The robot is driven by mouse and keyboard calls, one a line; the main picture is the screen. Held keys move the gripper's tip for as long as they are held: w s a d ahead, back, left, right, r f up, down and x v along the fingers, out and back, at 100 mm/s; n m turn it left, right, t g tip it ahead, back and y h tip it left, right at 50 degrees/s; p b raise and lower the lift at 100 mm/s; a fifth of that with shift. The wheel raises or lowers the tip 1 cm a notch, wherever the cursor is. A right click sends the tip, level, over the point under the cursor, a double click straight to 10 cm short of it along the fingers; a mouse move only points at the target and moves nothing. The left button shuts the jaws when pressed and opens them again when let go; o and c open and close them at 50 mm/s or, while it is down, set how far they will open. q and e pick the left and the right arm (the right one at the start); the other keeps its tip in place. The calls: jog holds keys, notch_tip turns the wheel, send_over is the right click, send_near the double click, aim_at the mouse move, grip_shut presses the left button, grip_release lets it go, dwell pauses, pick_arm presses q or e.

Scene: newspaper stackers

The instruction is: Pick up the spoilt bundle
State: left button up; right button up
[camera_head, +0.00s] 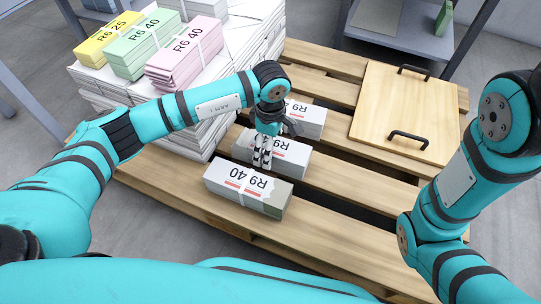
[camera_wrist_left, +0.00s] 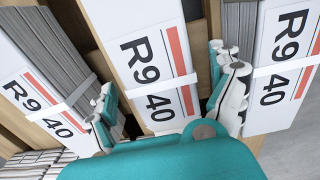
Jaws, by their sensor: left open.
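Three white bundles labelled R9 40 lie in a row on the wooden pallet (camera_head: 330,215): a front one (camera_head: 225,178), a middle one (camera_head: 292,158) and a back one (camera_head: 311,124). The front one has a grey-green end. I cannot tell which is spoilt. My left gripper (camera_head: 263,152) points down at the middle bundle. In the left wrist view its open fingers (camera_wrist_left: 168,100) lie to either side of the middle bundle (camera_wrist_left: 150,55), with a neighbouring bundle beyond each. Contact and finger depth are unclear. My right arm shows, but its gripper is out of view.
A tall stack of white bundles (camera_head: 130,90) stands at the left, topped by yellow (camera_head: 103,42), green (camera_head: 140,50) and pink (camera_head: 185,55) ones. A wooden board (camera_head: 405,105) with two black handles lies at the right. Pallet slats in front are clear.

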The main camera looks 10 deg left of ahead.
pick_arm(q)
notch_tip(320, 180, down, 3)
jog(key=shift+r+b, duration=0.1)
jog(key=shift+b, duration=0.6)
jog(key=c, duration=1.6)
jog(key=shift+r, duration=0.15)
jog(key=shift+c, duration=0.6)
jog(key=shift+w, duration=0.1)
